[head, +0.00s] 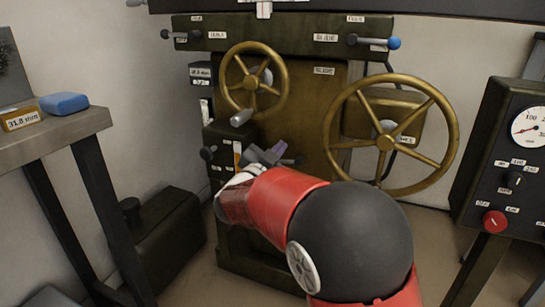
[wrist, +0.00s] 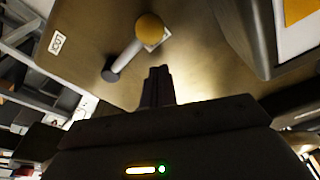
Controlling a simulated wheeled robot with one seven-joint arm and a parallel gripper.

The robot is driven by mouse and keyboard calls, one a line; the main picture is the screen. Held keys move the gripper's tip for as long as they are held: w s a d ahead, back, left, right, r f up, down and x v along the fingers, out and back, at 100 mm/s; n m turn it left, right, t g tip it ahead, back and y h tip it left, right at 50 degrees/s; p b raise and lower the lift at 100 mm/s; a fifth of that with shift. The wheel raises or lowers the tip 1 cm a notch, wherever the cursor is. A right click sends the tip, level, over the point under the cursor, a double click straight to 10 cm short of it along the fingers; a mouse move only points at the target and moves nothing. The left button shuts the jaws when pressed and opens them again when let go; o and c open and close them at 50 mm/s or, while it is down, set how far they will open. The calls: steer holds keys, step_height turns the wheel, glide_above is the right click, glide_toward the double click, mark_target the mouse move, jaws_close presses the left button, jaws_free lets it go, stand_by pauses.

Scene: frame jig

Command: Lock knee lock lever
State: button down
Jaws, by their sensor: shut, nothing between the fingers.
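In the wrist view a short lever with a grey shaft (wrist: 128,55) stands on the brown machine face. It has a round yellow-orange piece at its upper end and a dark piece at its lower end. I cannot read a label that names it as the knee lock lever. My gripper (wrist: 158,72) is shut and empty, its dark fingers pointing at the panel below and right of the lever, apart from it in the picture. In the head view my gripper (head: 276,151) is at the machine's lower front, and my red and black arm hides much there.
A small brass handwheel (head: 253,82) and a large brass handwheel (head: 390,137) are on the machine. A dark-knobbed lever (head: 207,153) is left of my gripper, a blue-knobbed lever (head: 380,42) at top right. A grey table (head: 60,137) stands left, a gauge panel (head: 508,150) right.

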steer(key=shift+a+f, duration=0.45)
steer(key=shift+f, duration=0.2)
steer(key=shift+a+f, duration=0.4)
steer(key=shift+f, duration=0.25)
steer(key=shift+f+n+y, duration=0.3)
steer(key=shift+f+n, duration=0.1)
steer(key=shift+n, duration=0.4)
steer(key=s+d+f+n+y+p, duration=0.1)
steer(key=d+f+n+y+p, duration=0.1)
steer(key=n, duration=0.7)
steer(key=d+f+n+y+p, duration=0.1)
steer(key=f+n+p, duration=0.3)
steer(key=n, duration=0.5)
steer(key=shift+s+d+f+t+y+p, duration=0.2)
steer(key=shift+s+d+t+y+p, duration=0.15)
steer(key=shift+d+p, duration=0.5)
steer(key=shift+a, duration=0.1)
